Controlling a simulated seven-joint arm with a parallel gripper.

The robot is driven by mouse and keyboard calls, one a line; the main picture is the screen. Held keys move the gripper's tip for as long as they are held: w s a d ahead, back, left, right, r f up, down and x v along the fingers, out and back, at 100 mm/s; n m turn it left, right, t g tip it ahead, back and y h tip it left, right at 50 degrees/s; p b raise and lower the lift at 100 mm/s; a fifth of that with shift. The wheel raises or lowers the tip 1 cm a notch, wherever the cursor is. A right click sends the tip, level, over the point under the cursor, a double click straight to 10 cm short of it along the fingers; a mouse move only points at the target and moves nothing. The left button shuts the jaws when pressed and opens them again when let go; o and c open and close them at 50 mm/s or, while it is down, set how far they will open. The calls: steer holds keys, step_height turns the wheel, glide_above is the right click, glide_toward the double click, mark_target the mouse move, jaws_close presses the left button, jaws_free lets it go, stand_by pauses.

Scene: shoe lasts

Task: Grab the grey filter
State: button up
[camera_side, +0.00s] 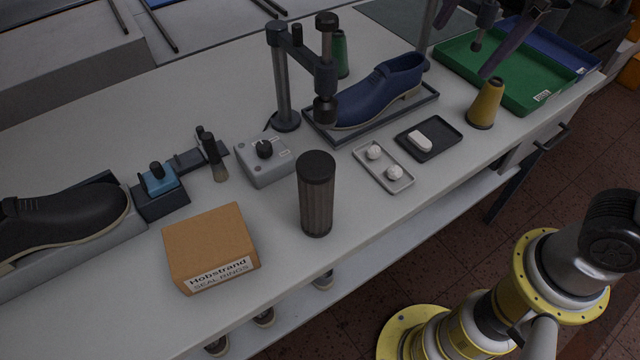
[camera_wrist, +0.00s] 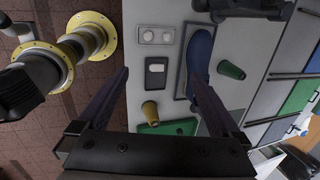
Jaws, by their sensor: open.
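The grey filter (camera_side: 316,200) is a ribbed cylinder with a dark cap. It stands upright on the bench near the front edge, right of a cardboard box. I do not see it in the wrist view. My gripper (camera_wrist: 158,75) is open, its two purple fingers wide apart with nothing between them. In the side view its fingers (camera_side: 464,48) show at the top right, above the green tray side of the bench, well to the right of the filter and apart from it.
The cardboard box (camera_side: 211,250) and a grey knob unit (camera_side: 264,160) stand left of the filter. A dark post fixture (camera_side: 283,85) rises behind it. A small tray (camera_side: 397,184), a black tray (camera_side: 449,139), a blue shoe (camera_side: 380,92) and a yellow cone (camera_side: 486,104) lie to the right.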

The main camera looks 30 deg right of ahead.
steer(key=w+a+f+m+g, duration=0.25)
steer(key=w+a, duration=0.25)
steer(key=a, duration=0.7)
steer(key=n+h, duration=0.1)
steer(key=n, duration=0.2)
glide_above(317, 163)
steer(key=shift+g, duration=0.25)
step_height(317, 163, down, 6)
steer(key=shift+w+d+f, duration=0.1)
steer(key=shift+f, duration=0.2)
step_height(317, 163, down, 8)
steer(key=shift+a+f, duration=0.15)
steer(key=shift+f, duration=1.15)
steer(key=shift+a+f, duration=0.15)
steer(key=shift+f, duration=1.1)
jaws_close()
